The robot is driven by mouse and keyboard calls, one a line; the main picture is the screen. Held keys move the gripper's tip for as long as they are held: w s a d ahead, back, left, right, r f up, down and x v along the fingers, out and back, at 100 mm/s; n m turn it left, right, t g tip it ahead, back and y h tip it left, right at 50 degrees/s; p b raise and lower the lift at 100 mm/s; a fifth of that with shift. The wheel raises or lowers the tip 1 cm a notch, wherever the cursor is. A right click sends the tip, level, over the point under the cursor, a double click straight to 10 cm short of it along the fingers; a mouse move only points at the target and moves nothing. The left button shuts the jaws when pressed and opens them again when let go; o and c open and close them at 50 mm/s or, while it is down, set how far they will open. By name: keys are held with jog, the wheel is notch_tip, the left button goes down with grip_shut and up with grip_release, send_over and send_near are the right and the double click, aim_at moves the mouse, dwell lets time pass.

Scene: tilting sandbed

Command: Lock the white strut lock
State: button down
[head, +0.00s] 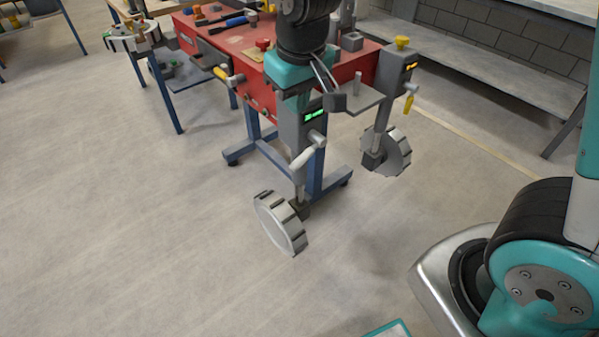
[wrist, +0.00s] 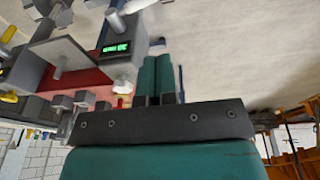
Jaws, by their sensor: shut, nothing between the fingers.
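The white strut lock (head: 304,157) is a white lever on a pivot, slanting down and left below a grey box with a lit green display (head: 313,114). In the wrist view the green display (wrist: 116,48) is just left of my fingers, with the white lever (wrist: 134,5) at the top edge. My gripper (wrist: 164,60) is shut and empty, its two teal fingers side by side. In the head view my teal gripper body (head: 290,76) is directly above and in front of the display box. Its fingertips are hard to make out there, and I cannot tell whether they touch the strut.
Yellow levers hang on the right strut (head: 408,103) and at the left side (head: 228,77). Large grey toothed wheels (head: 281,222) hang below the struts. The floor in front is clear.

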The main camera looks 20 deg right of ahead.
aim_at(300, 156)
jog(key=shift+m+h, duration=0.3)
jog(key=shift+h, duration=0.2)
jog(key=w+f, duration=0.2)
jog(key=w+f+b, duration=0.1)
jog(key=f, duration=0.1)
jog(key=shift+w+d+f, duration=0.1)
jog(key=shift+w+d, duration=0.1)
jog(key=shift+d, duration=0.05)
jog(key=shift+f, duration=0.15)
jog(key=x, duration=0.4)
jog(key=b+x, duration=0.1)
jog(key=x, duration=0.3)
jog(key=d+x, duration=0.1)
jog(key=x, duration=0.3)
jog(key=shift+s+f, duration=0.15)
jog(key=shift+f, duration=0.05)
jog(key=shift+d+f, duration=0.25)
jog(key=shift+f, duration=0.25)
